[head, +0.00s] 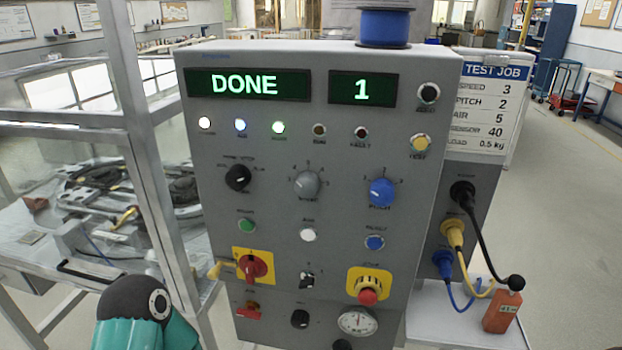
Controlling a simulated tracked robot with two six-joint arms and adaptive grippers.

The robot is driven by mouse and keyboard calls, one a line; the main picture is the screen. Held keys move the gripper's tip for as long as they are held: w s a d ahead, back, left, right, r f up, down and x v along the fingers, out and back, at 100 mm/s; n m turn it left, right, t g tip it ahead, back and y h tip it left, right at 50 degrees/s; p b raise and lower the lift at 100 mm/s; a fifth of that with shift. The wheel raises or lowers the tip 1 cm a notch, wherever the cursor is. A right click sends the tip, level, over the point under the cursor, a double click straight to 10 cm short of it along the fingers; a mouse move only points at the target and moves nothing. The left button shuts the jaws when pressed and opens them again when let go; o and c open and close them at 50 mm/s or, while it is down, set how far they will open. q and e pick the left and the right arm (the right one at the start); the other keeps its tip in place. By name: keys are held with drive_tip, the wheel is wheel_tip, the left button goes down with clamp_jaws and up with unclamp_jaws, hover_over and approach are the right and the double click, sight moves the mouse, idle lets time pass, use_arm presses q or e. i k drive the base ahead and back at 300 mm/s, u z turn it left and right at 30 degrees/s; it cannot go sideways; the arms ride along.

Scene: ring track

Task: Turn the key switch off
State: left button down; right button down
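The grey control panel (330,200) stands upright in front of me in the head view. A small dark switch with a pale upright piece (308,280) sits low in the middle of the panel; it looks like the key switch, but it is too small to read its position. The display (247,85) reads DONE and a second display (363,89) reads 1. White, blue and green lamps are lit on the left of the lamp row. Part of my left arm shows at the bottom left, short of the panel. Neither gripper is in view.
A red rotary switch on a yellow plate (253,266) is left of the small switch, and a red stop button (368,290) is right of it. Cables plug into the panel's right side. A metal frame (150,130) stands left.

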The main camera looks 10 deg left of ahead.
sight(308, 277)
drive_tip(key=u, duration=0.15)
drive_tip(key=k, duration=0.95)
drive_tip(key=u, duration=1.35)
drive_tip(key=i, duration=0.4)
drive_tip(key=z, duration=0.5)
